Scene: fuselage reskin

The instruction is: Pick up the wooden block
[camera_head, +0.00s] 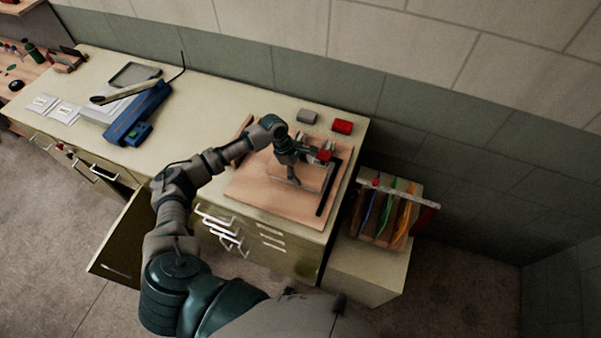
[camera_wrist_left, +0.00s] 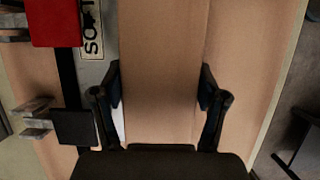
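My left gripper (camera_head: 293,178) points down over the wooden board (camera_head: 258,193) on the bench. In the left wrist view its two dark fingers (camera_wrist_left: 160,88) stand apart. A pale wooden strip (camera_wrist_left: 162,50) with straight edges runs between them and up the picture. This may be the wooden block, but its wood tone matches the board and I cannot tell its height. The fingertips lie close to its edges; contact is not clear. In the head view my gripper and wrist hide this spot. My right gripper is not in view.
A black bar (camera_head: 328,188) lies on the board's right side. A red box (camera_head: 342,126) and a grey box (camera_head: 307,116) stand behind. A blue device (camera_head: 138,112) is farther left. A rack (camera_head: 385,215) with coloured strips stands right of the bench.

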